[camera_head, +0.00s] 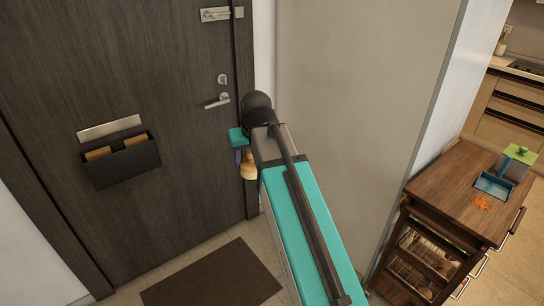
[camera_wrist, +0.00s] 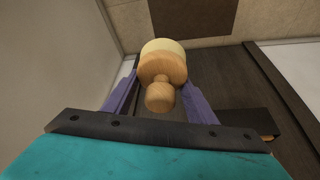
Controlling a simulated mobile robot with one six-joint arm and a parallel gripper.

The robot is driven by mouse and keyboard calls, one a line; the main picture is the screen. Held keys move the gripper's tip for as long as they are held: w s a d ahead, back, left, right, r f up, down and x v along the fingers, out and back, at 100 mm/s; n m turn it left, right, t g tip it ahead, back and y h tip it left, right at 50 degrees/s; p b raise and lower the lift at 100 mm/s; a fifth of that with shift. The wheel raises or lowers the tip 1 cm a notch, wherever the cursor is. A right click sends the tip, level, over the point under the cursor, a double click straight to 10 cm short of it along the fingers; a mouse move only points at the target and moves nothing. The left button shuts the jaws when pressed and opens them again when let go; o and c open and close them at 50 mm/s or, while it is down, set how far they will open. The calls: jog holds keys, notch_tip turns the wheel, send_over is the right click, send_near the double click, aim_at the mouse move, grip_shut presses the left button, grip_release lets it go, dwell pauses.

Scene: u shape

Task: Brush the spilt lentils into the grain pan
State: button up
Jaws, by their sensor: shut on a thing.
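My gripper (camera_wrist: 161,82) has its two purple fingers shut on a wooden brush (camera_wrist: 160,97) with a round knob and pale bristles. In the head view the brush (camera_head: 248,167) hangs beside my gripper (camera_head: 241,158), in the air in front of the dark door. The spilt lentils (camera_head: 481,203) form a small orange patch on a wooden cart top at the far right. The blue grain pan (camera_head: 493,186) sits just behind them on the same top. My gripper is well to the left of both.
The wooden cart (camera_head: 452,193) has open shelves holding things below. A green-lidded container (camera_head: 516,163) stands behind the pan. A grey wall panel (camera_head: 360,90) stands between the door (camera_head: 150,210) and the cart. A dark mat (camera_head: 212,280) lies on the floor.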

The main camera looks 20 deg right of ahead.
jog(key=shift+s+a+r, duration=0.15)
jog(key=shift+a, duration=1.15)
